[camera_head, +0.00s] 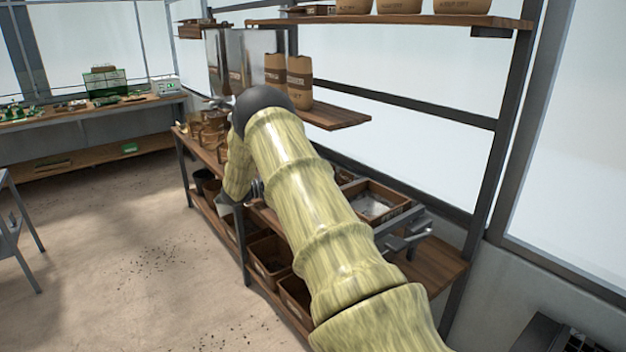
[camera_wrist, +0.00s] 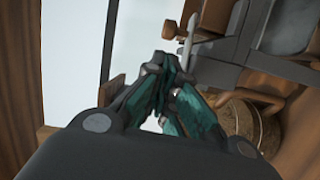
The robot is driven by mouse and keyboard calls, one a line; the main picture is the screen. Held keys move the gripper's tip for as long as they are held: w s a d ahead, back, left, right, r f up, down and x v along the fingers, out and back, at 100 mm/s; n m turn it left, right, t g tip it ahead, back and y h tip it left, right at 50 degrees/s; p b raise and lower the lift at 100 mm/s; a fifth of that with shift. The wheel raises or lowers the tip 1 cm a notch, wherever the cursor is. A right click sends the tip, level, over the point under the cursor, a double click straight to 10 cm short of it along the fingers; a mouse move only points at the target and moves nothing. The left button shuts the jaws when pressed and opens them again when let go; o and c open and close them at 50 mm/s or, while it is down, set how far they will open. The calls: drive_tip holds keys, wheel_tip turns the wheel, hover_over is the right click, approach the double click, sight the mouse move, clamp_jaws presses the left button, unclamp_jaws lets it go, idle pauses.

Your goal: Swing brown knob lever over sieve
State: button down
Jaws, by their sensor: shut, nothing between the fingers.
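My gripper (camera_wrist: 168,68) shows in the wrist view with its teal-padded fingers together and nothing between them. A brown knob (camera_wrist: 169,32) lies just beyond the fingertips, with a pale grey lever-like bar (camera_wrist: 190,30) beside it. I cannot tell whether the fingertips touch either one. A round brass-coloured vessel (camera_wrist: 243,118), possibly the sieve, is at the right, partly behind the gripper. In the head view my arm hides the gripper and most of the lever area; brass-coloured round parts (camera_head: 210,122) show left of it on the bench.
The wooden bench (camera_head: 445,268) runs under my arm, with a tray (camera_head: 374,204) and grey metal fittings (camera_head: 408,232) at its right. Paper bags (camera_head: 299,82) stand on a shelf above. Bins (camera_head: 268,260) sit on the lower shelf. The floor (camera_head: 120,235) at left is open.

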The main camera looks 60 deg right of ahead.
drive_tip(key=shift+v, duration=1.15)
